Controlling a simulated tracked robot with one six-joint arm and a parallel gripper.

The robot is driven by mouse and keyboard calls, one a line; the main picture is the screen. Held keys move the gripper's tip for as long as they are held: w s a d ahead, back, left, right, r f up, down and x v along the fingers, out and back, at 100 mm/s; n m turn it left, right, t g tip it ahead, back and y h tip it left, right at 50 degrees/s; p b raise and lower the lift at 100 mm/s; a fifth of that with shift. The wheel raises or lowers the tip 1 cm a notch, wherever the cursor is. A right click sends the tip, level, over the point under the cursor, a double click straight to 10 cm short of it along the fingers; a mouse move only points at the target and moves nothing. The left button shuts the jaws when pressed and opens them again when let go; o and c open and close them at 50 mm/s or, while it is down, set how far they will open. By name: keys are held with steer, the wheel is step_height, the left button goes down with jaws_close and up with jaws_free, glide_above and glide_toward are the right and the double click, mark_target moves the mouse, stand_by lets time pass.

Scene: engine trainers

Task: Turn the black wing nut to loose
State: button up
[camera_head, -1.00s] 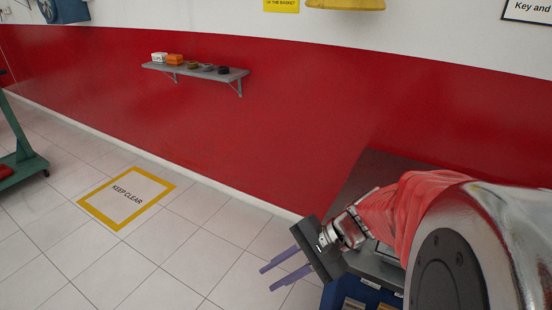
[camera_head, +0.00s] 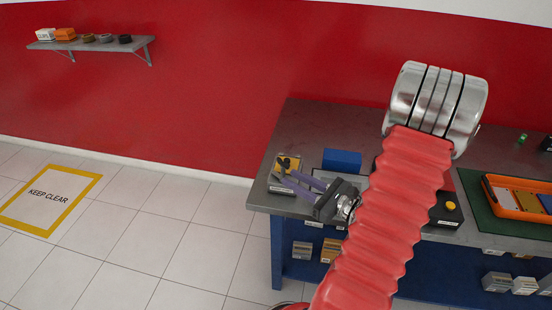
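My gripper (camera_head: 284,174) has two purple fingers that are apart, with nothing visible between them. It is over the left end of the grey workbench (camera_head: 325,125), pointing left. A small yellow plate (camera_head: 294,161) with a small dark part (camera_head: 286,162) on it is just beyond the fingertips. The dark part may be the black wing nut, but it is too small to make out its wings or its turn. I cannot tell whether the fingers touch it. My arm covers the middle of the bench.
A blue block (camera_head: 342,160) stands right of the fingers. An orange tray (camera_head: 510,207) lies on a green mat (camera_head: 483,213). Boxes (camera_head: 302,250) sit below the bench. Floor at left is open.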

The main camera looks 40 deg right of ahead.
mark_target(278, 160)
steer(key=d, duration=0.1)
steer(key=s+d+f+m+h, duration=0.1)
steer(key=d+m+h, duration=0.1)
steer(key=shift+s+d+f+t, duration=0.15)
steer(key=shift+s+d+t, duration=0.1)
steer(key=shift+t, duration=0.15)
steer(key=shift+w, duration=0.15)
steer(key=shift+w+a, duration=0.2)
steer(key=shift+w, duration=2.05)
steer(key=shift+w+a, duration=0.2)
steer(key=shift+w, duration=2.05)
steer(key=shift+w+a, duration=0.2)
steer(key=shift+w, duration=2.05)
steer(key=shift+c, duration=0.5)
jaws_close()
steer(key=shift+d, duration=0.2)
steer(key=shift+a, duration=0.1)
